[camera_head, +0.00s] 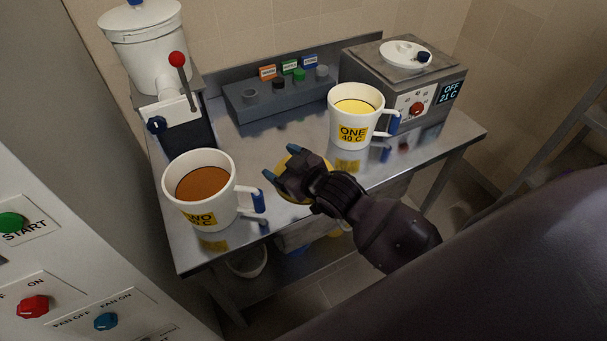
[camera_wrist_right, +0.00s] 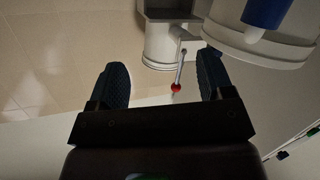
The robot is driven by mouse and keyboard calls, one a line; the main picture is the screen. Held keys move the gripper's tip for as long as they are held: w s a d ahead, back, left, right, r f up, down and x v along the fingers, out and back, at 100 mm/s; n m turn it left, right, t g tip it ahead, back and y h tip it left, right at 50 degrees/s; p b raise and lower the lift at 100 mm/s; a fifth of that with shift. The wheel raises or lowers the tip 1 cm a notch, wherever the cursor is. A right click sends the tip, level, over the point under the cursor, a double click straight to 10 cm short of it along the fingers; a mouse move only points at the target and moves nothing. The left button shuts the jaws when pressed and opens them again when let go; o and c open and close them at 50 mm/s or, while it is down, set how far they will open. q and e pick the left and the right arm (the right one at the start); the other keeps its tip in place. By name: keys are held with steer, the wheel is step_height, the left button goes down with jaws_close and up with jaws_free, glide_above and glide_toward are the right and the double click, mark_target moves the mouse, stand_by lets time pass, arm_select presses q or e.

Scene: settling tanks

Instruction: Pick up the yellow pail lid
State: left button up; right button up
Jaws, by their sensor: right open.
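A flat yellow disc, which looks like the yellow pail lid (camera_head: 288,196), lies on the steel table, between the two mugs. My right gripper (camera_head: 280,163) is over it and hides most of it; I cannot tell whether they touch. The gripper's blue-tipped fingers are apart. In the right wrist view the open fingers (camera_wrist_right: 162,82) have nothing between them near the tips, and the lid does not show there. My left gripper is not in view.
Mug TWO (camera_head: 200,190) with brown liquid stands left of the gripper, mug ONE (camera_head: 352,118) with yellow liquid behind right. A white pot machine with a red-knobbed lever (camera_head: 177,60), a grey rack (camera_head: 282,97) and a heater box (camera_head: 430,95) line the back. The table's front edge is close.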

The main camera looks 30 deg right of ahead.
steer(key=w+a+r+n+g+y, duration=0.2)
steer(key=w+a+r+n, duration=0.3)
steer(key=w, duration=0.3)
steer(key=w+d+n+g+h, duration=0.3)
steer(key=w+d+n+g, duration=0.2)
steer(key=w+n, duration=0.1)
steer(key=s+d+f+n+g+h, duration=0.4)
steer(key=s+d+f+n+g, duration=0.2)
steer(key=s+d+g, duration=0.25)
steer(key=shift+t, duration=0.35)
steer(key=f, duration=0.3)
steer(key=f+b, duration=0.1)
steer(key=f, duration=0.6)
steer(key=shift+w+d+f, duration=0.15)
steer(key=shift+d+f, duration=0.1)
steer(key=shift+f, duration=0.05)
